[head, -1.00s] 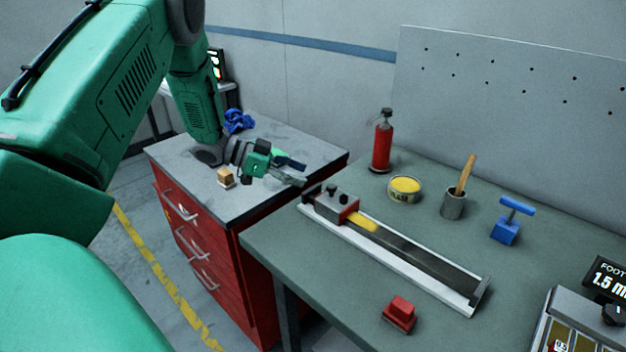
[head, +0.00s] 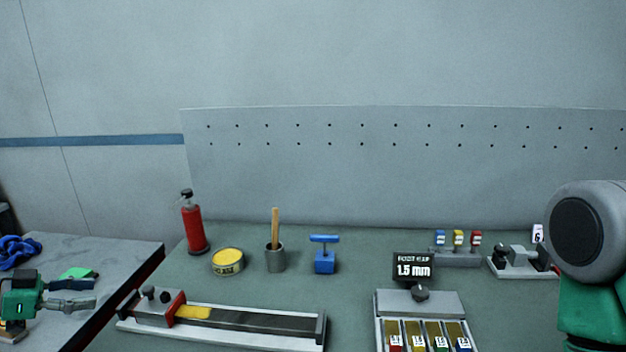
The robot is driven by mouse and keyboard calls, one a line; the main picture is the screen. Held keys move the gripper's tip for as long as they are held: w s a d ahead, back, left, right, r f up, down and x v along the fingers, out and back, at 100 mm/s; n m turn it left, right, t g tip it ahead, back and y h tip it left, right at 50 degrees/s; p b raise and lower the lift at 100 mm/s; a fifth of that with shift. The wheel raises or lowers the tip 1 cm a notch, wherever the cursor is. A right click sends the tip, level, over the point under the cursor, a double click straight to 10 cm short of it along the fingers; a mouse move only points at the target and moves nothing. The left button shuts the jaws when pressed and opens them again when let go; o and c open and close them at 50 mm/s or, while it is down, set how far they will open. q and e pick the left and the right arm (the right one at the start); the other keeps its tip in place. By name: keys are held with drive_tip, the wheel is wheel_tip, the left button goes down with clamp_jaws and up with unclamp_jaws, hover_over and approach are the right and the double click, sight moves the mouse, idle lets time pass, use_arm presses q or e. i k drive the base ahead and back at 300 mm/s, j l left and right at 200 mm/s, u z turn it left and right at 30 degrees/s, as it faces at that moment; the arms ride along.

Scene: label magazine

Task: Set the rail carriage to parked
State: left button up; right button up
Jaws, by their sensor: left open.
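The rail carriage (head: 158,306) is a grey block with dark knobs on top and a red right end. It sits at the left end of the long rail (head: 225,335) on the green bench. A yellow piece (head: 194,312) lies on the rail just right of it. My left gripper (head: 85,293) is over the grey cabinet top at the far left, its fingers apart and pointing right towards the carriage, with a gap between. It holds nothing that I can see. Part of my right arm shows at the right edge; its gripper is out of view.
Behind the rail stand a red extinguisher (head: 193,224), a yellow tin (head: 228,262), a grey cup (head: 276,258) with a wooden stick and a blue T-handled block (head: 325,262). A label magazine (head: 418,303) with a 1.5 mm display stands right. A wooden block is partly hidden behind my left gripper.

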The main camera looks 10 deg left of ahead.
sight(158, 298)
drive_tip(key=k+j, duration=0.2)
drive_tip(key=j, duration=0.15)
drive_tip(key=k+j, duration=0.4)
drive_tip(key=j, duration=0.25)
